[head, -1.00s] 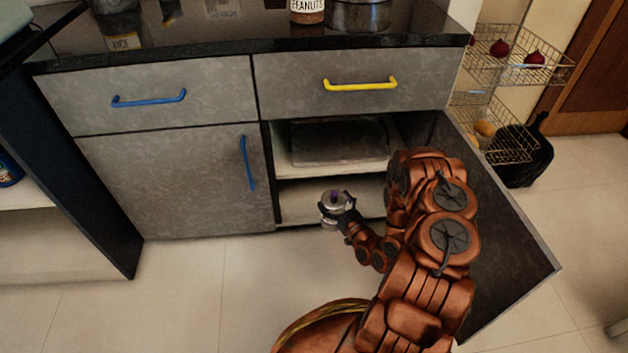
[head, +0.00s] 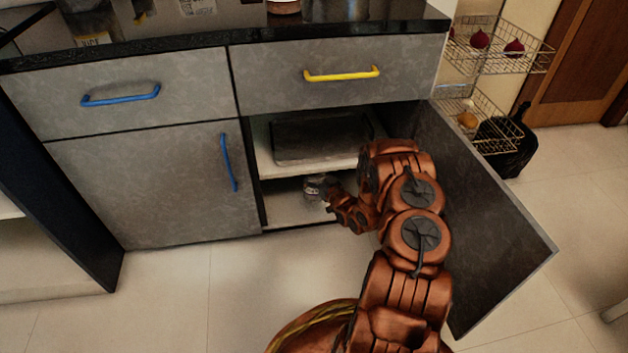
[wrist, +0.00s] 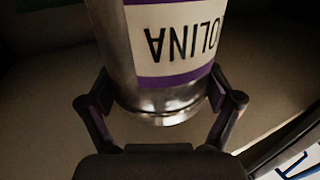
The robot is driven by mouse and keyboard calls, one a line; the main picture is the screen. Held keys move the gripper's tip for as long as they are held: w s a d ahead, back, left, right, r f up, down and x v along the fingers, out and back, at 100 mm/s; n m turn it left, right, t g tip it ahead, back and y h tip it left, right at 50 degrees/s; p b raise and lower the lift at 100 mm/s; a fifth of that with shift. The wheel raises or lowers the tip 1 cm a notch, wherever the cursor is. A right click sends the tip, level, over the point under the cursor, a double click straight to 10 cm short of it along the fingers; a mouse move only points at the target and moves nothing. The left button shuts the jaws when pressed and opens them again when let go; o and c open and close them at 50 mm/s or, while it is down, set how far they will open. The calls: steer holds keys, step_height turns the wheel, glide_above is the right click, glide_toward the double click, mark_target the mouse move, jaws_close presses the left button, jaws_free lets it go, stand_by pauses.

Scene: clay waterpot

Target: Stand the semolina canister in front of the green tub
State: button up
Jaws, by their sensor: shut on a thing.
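The semolina canister (wrist: 165,45) is a shiny metal cylinder with a cream label, purple bands and dark lettering, part of which shows upside down in the wrist view. My gripper (wrist: 160,92) is shut on it, one finger on each side. In the head view the canister (head: 315,188) is in the lower compartment of the open cabinet, under the shelf edge, with my gripper (head: 328,197) at its near right. Whether it touches the compartment floor I cannot tell. A dark green sliver (wrist: 38,4) shows at the top left of the wrist view; it may be the green tub, mostly out of frame.
The middle shelf (head: 270,168) above holds a dark grey tray (head: 320,140). The open cabinet door (head: 485,215) stands to the right of my arm. The compartment floor (head: 285,210) left of the canister looks clear. A wire rack (head: 490,130) stands beyond the door.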

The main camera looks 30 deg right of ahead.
steer(key=shift+w+d, duration=0.15)
steer(key=shift+w, duration=0.15)
steer(key=shift+s+f+b, duration=0.1)
steer(key=shift+f+b, duration=0.95)
steer(key=shift+f, duration=0.65)
steer(key=shift+f, duration=0.15)
steer(key=o, duration=1.5)
steer(key=shift+o, duration=0.2)
